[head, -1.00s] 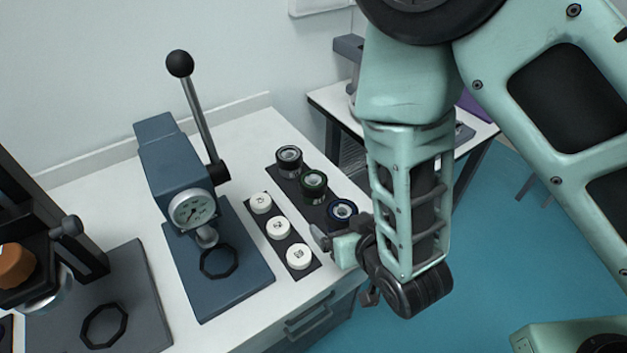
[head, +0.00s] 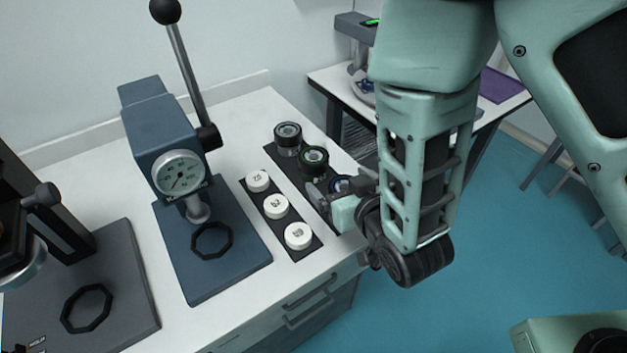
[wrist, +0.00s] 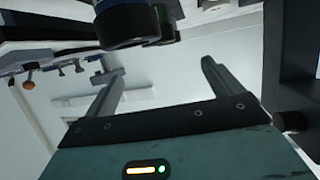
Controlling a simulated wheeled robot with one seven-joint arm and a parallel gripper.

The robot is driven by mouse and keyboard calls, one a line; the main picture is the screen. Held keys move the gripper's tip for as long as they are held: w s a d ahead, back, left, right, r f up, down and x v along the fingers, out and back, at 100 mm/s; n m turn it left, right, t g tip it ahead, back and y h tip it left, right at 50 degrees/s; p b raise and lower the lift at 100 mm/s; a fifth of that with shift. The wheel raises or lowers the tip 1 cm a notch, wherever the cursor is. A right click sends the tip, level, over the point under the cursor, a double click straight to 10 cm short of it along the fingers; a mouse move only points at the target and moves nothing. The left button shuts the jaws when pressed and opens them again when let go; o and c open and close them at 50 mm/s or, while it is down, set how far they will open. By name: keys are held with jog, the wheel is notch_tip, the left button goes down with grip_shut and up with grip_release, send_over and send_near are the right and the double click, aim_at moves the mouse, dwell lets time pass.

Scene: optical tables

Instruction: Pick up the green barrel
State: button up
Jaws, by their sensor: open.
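The green barrel (head: 314,158), a short black cylinder with a green ring around its glass, stands upright in the middle of a dark strip on the white bench. A black-ringed barrel (head: 288,136) stands behind it, and a blue-ringed barrel (head: 341,184) in front is partly hidden by my gripper. My gripper (head: 320,190) is just in front of the green barrel, near the blue one; I cannot tell whether it touches either. In the wrist view my gripper (wrist: 160,75) has its fingers apart with nothing between them.
Several white numbered caps (head: 276,207) sit on a dark strip to the left. A blue lever press (head: 165,150) with a gauge stands further left. Another device on a grey base (head: 120,300) is at far left. A second table (head: 330,88) stands behind my arm.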

aim_at(314, 156)
jog(key=shift+b+x, duration=1.3)
jog(key=shift+b, duration=1.05)
jog(key=shift+w+a+f, duration=0.1)
jog(key=shift+w+f, duration=0.05)
jog(key=shift+w, duration=0.1)
jog(key=p+x, duration=0.2)
jog(key=x, duration=0.7)
jog(key=shift+w+p, duration=0.3)
jog(key=shift+p, duration=0.1)
jog(key=shift+c, duration=0.2)
jog(key=c, duration=1.4)
